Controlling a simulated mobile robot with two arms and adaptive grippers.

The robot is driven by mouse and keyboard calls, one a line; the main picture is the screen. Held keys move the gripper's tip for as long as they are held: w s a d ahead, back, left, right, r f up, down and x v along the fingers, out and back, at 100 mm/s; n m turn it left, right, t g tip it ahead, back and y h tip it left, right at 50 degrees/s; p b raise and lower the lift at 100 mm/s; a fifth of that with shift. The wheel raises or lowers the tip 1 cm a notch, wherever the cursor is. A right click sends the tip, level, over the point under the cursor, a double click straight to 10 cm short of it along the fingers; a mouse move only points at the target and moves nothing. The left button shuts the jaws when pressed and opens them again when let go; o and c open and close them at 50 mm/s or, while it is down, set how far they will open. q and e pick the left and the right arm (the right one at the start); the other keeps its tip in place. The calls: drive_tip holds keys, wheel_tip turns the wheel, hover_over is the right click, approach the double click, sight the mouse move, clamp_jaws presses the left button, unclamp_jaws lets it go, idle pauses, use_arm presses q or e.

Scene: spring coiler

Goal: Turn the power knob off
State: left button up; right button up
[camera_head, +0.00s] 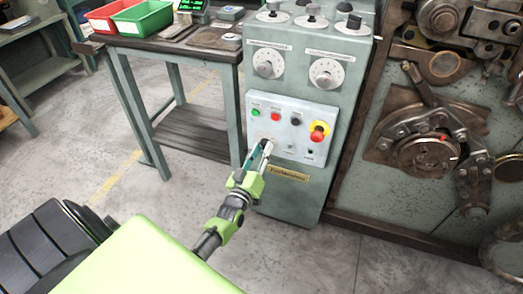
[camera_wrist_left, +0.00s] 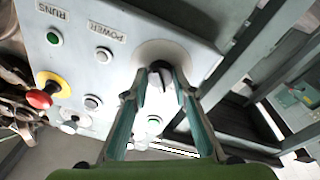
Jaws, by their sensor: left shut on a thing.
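The power knob (camera_wrist_left: 161,68) is a small dark knob on a round pale plate in the left wrist view. An upside-down POWER label (camera_wrist_left: 107,33) is on the panel near it. My left gripper (camera_wrist_left: 160,75) has its two fingers on either side of the knob, shut on it. In the head view my left gripper (camera_head: 265,147) reaches the lower left of the white control panel (camera_head: 283,103) and mostly hides the knob there. My right gripper is not in view.
A red emergency button (camera_head: 318,132) on a yellow base sits at the panel's right, with several small buttons beside it. Two dials, one a white dial (camera_head: 326,73), are above. A workbench (camera_head: 150,37) with bins stands left; a rusty machine (camera_head: 420,150) stands right.

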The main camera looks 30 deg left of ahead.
use_arm(q)
drive_tip(key=shift+n, duration=0.7)
drive_tip(key=o, duration=1.1)
drive_tip(key=v, duration=1.2)
drive_tip(key=shift+d, duration=0.1)
